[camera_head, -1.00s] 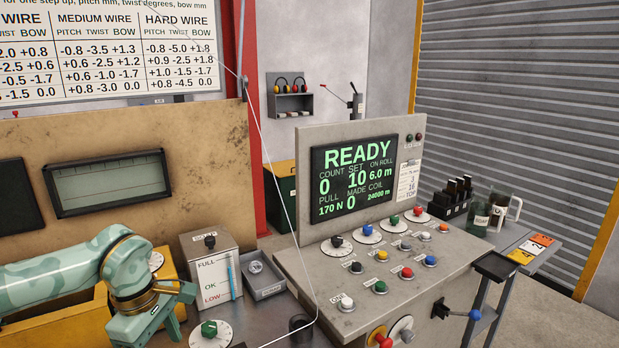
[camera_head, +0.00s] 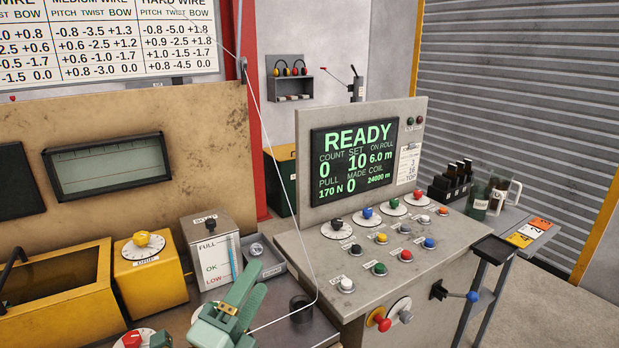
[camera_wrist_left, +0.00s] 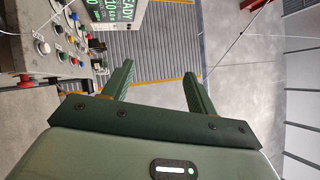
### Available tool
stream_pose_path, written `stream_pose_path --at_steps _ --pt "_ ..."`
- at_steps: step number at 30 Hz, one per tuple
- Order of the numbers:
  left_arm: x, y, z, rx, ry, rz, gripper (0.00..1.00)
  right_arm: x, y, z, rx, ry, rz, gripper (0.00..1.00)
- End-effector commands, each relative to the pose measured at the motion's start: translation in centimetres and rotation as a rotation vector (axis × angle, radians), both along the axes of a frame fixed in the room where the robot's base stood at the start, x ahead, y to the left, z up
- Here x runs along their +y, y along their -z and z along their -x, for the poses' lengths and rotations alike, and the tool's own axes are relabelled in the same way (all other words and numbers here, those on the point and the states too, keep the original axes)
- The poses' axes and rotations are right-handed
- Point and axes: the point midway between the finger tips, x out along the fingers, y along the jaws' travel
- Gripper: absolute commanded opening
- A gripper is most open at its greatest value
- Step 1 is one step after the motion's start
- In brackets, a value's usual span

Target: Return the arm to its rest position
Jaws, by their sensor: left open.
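My left gripper (camera_head: 251,284) is at the bottom of the head view, left of centre, with its green fingers pointing up and to the right. It is in front of the grey level box (camera_head: 208,255) and left of the console, apart from both as far as I can tell. In the left wrist view the two fingers (camera_wrist_left: 156,80) stand well apart with nothing between them. Most of the left arm is below the frame. My right gripper is in neither view.
The grey console (camera_head: 330,245) with its READY screen (camera_head: 354,162), knobs and buttons stands right of the gripper. A thin wire (camera_head: 287,195) runs down to a dark cylinder (camera_head: 301,308). Yellow boxes (camera_head: 150,285) stand at left. Open floor (camera_head: 540,310) lies at right.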

Motion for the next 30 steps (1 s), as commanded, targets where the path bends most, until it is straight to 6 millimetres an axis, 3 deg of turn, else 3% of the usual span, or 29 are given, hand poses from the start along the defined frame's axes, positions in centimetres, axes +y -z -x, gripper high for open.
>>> stream_pose_path --at_steps 1,4,9,12,19,24,30 --pt "3.5 3.0 0.1 0.18 -0.131 0.136 0.58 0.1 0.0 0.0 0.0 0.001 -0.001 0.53" --pt "9.6 8.9 1.7 0.47 -0.363 0.332 0.58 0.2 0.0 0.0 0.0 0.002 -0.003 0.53" --pt "15.6 16.2 7.1 0.792 -0.646 0.507 0.58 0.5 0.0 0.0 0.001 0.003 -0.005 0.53" --pt "17.8 19.2 10.5 0.927 -0.774 0.564 0.58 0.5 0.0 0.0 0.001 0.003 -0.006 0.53" --pt "21.4 23.6 18.7 1.173 -1.035 0.64 0.58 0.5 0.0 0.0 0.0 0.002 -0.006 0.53" --pt "19.7 31.1 17.8 1.272 -0.999 0.656 0.58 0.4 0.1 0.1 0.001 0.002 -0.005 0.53" --pt "17.9 41.1 19.2 1.414 -0.974 0.7 0.58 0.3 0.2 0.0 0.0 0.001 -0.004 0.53"
